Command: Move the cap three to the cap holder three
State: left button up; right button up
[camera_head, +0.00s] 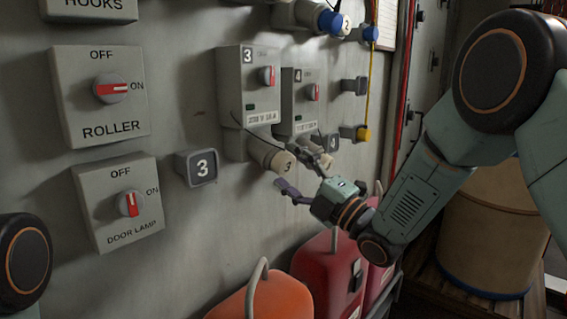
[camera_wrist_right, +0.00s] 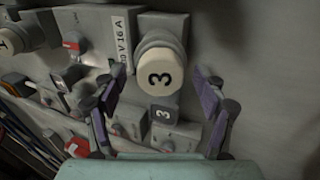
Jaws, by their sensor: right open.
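Cap three (camera_head: 277,157) is a cream round cap marked 3, seated on the front of the socket under grey box 3. It also shows in the right wrist view (camera_wrist_right: 160,72), between the fingers. Cap holder three (camera_head: 196,168) is a dark grey square piece marked 3 on the wall, left of the cap; it shows below the cap in the right wrist view (camera_wrist_right: 164,114). It carries no cap. My right gripper (camera_head: 298,168) is open in front of the cap, with its purple-padded fingers on either side; contact cannot be told. My left gripper is out of view.
Grey box 3 (camera_head: 235,85) with a red switch is above the cap. A second socket box (camera_head: 302,98) stands close on the right. ROLLER (camera_head: 100,112) and DOOR LAMP (camera_head: 128,215) switches are left. Red and orange canisters (camera_head: 330,270) stand below.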

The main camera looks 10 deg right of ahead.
aim_at(288, 166)
jog(key=shift+c, duration=0.2)
grip_shut()
jog(key=shift+s+d+f, duration=0.15)
jog(key=shift+s+f, duration=0.05)
jog(key=shift+s+d+f+b, duration=0.1)
jog(key=shift+s+d+b, duration=0.2)
jog(key=shift+s+d, duration=0.15)
jog(key=shift+s+f, duration=0.1)
dwell(0.6)
jog(key=shift+s, duration=0.1)
jog(key=shift+s+d+f, duration=0.15)
jog(key=shift+s+d, duration=0.25)
jog(key=shift+s+d+f, duration=0.25)
jog(key=shift+s, duration=0.1)
